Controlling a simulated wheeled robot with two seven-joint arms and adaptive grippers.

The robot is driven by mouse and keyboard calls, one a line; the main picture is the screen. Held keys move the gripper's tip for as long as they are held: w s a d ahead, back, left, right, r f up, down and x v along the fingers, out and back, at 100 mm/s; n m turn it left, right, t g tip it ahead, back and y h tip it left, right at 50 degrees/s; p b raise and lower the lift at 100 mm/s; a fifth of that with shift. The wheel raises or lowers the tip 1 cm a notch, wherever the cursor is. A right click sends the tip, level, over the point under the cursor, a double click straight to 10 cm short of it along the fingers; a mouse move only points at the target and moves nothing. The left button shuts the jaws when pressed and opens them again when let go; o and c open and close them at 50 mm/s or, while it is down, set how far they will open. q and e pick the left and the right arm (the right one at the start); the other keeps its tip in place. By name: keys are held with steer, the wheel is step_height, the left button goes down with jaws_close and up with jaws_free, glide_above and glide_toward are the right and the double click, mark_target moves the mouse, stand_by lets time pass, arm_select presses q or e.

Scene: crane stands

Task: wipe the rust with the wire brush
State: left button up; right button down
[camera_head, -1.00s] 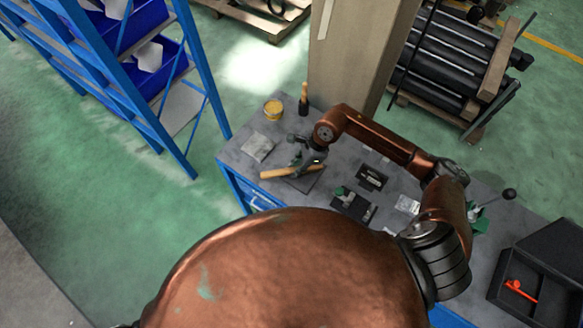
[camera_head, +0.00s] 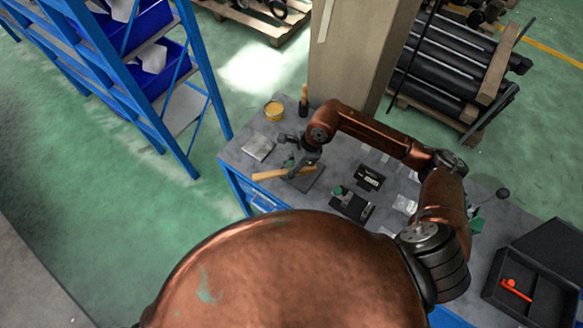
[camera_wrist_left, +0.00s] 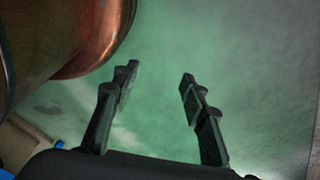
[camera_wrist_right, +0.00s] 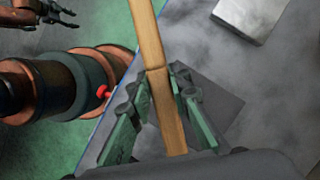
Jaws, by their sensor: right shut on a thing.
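My right gripper (camera_head: 298,170) is over the left end of the workbench, shut on the wooden handle of the wire brush (camera_head: 268,175). In the right wrist view the handle (camera_wrist_right: 149,40) passes between the fingers (camera_wrist_right: 158,85), and the bristles cannot be made out. A dark grey plate (camera_head: 312,184) lies below the gripper; it also shows in the right wrist view (camera_wrist_right: 222,100). I cannot make out rust on it, or whether the brush touches it. My left gripper (camera_wrist_left: 160,76) is open and empty above the green floor.
On the workbench (camera_head: 340,150) are a lighter metal plate (camera_head: 258,147), a yellow tin (camera_head: 274,110), a wooden-handled brush standing upright (camera_head: 304,98), and small dark blocks (camera_head: 351,205). A black open case (camera_head: 535,285) is at right. A pillar (camera_head: 355,60) rises behind.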

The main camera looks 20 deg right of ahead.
steer(key=shift+r, duration=0.9)
steer(key=shift+r+p, duration=0.35)
arm_select(q)
steer(key=shift+s+r, duration=0.2)
steer(key=shift+s, duration=0.25)
steer(key=shift+s+r, duration=0.2)
steer(key=shift+s, duration=0.25)
steer(key=shift+w, duration=0.15)
